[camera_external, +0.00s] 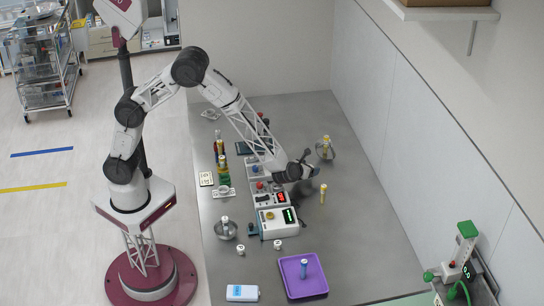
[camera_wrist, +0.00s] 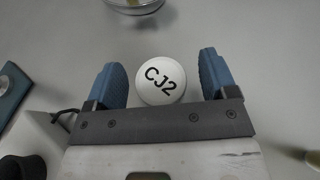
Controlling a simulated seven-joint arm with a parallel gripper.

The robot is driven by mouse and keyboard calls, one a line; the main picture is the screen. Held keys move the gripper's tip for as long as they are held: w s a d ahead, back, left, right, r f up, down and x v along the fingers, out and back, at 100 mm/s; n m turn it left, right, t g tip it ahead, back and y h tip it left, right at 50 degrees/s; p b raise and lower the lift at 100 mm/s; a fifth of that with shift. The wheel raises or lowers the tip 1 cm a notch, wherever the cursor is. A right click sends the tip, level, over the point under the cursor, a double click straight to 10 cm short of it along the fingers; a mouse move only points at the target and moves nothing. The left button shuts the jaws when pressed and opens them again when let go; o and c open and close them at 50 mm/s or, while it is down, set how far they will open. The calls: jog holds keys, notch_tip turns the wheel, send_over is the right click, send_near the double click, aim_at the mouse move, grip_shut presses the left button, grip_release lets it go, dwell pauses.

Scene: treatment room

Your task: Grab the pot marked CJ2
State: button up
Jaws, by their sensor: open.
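In the external view my gripper (camera_external: 310,172) is over the right middle of the grey table, and I cannot make out the CJ2 pot there.
A metal bowl (camera_external: 325,150) with yellow items stands beyond my gripper. A yellow-topped vial (camera_external: 323,192) stands nearby. Devices with displays (camera_external: 278,221) are close to the left. Two small white pots (camera_external: 240,249) (camera_external: 278,244) and a purple tray (camera_external: 304,288) lie toward the front.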

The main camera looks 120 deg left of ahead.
dwell(0.3)
jog(key=c, duration=1)
jog(key=shift+r, duration=5)
